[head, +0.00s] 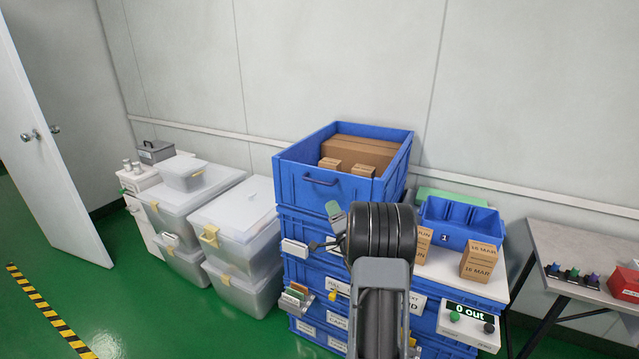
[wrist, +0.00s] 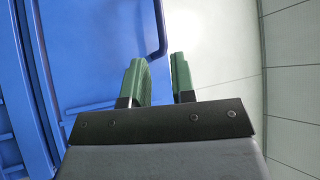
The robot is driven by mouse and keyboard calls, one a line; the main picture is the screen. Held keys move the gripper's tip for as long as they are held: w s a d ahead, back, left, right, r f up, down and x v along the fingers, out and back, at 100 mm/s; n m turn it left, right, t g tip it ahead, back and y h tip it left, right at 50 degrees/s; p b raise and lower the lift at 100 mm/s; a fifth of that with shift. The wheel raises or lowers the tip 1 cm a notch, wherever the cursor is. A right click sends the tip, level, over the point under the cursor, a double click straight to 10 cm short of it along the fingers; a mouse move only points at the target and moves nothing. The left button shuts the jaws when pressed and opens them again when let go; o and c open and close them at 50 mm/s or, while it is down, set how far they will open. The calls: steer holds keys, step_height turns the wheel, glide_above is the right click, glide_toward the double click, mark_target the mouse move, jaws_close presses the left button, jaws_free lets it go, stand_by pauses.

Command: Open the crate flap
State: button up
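The top blue crate (head: 322,190) stands open-topped on a stack, with large and small brown boxes inside. Its front wall has a dark bar handle (head: 322,181); I cannot tell where any flap's edges or hinge lie. My gripper (head: 335,216) is at the front right of this crate, low by its wall, its wrist partly hidden by my arm. In the wrist view, the green fingers of my gripper (wrist: 160,82) are apart with nothing between them. A blue crate wall (wrist: 95,60) fills the left, and a blue handle bar (wrist: 158,40) curves just beyond the fingertips.
Clear lidded bins (head: 238,230) stand left of the stack. A grey table (head: 590,250) is further right. Green floor is free at the left.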

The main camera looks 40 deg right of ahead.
mark_target(320, 183)
steer(key=p+x, duration=0.2)
steer(key=x, duration=0.9)
steer(key=shift+w+r, duration=0.1)
steer(key=shift+w, duration=0.1)
steer(key=shift+c, duration=0.4)
jaws_close()
